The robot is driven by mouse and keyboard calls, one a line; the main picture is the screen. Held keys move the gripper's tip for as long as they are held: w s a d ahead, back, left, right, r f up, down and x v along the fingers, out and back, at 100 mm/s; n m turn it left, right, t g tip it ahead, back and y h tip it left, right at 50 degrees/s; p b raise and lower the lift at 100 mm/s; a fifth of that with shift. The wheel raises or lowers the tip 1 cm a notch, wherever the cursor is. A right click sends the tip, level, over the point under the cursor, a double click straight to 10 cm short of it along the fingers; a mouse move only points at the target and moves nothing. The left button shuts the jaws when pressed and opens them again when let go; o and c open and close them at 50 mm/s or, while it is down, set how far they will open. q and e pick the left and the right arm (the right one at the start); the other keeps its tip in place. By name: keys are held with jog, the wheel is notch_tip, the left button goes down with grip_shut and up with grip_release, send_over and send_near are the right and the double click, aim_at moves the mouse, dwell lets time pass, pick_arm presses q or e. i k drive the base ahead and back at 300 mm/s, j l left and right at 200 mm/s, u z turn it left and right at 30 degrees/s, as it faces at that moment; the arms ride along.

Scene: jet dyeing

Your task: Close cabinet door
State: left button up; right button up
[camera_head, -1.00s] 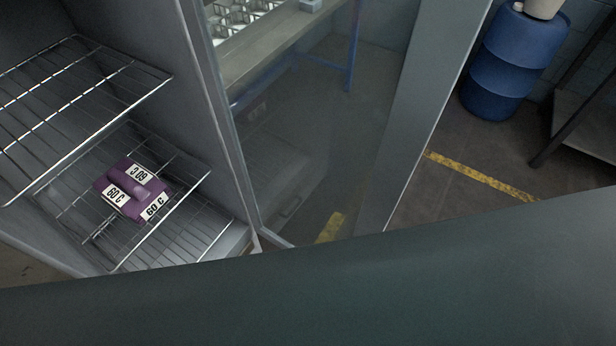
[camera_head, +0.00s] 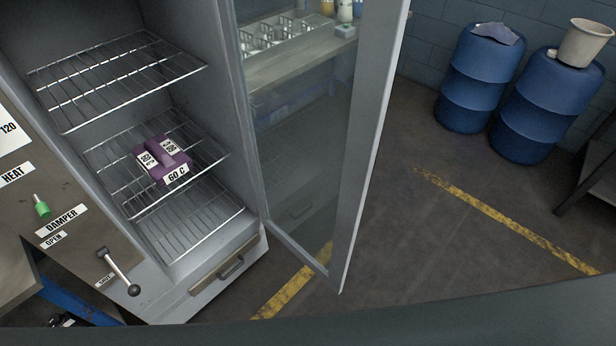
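The cabinet door (camera_head: 362,150) is a glass panel in a grey frame. It stands wide open, hinged at the right side of the cabinet opening. The cabinet (camera_head: 211,130) is grey with wire shelves (camera_head: 118,82) inside. A purple block (camera_head: 163,158) with white "60 C" labels rests on the middle shelf. A workbench with metal trays shows through the door glass. Neither of my grippers is in view.
A control panel with a green knob (camera_head: 42,207) and a damper lever (camera_head: 118,272) is left of the cabinet. Blue barrels (camera_head: 481,78) stand by the back wall, one with a bucket (camera_head: 585,43) on top. Floor right of the door is clear, with yellow lines (camera_head: 505,217).

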aim_at(382, 24)
jog(key=k+l+u, duration=0.5)
jog(key=l, duration=0.2)
jog(key=l+u, duration=0.25)
jog(key=l, duration=0.2)
jog(key=k+l+u, duration=0.1)
jog(key=l+u, duration=0.15)
jog(key=l, duration=0.2)
jog(key=i+l+u, duration=0.1)
jog(key=l+u, duration=0.15)
jog(key=l, duration=0.15)
jog(key=l+u, duration=0.2)
jog(key=l, duration=0.25)
jog(key=i+l+u, duration=0.15)
jog(key=l, duration=0.2)
jog(key=i+l+u, duration=0.15)
jog(key=l, duration=0.25)
jog(key=i+l+u, duration=0.15)
jog(key=l, duration=0.25)
jog(key=i, duration=0.1)
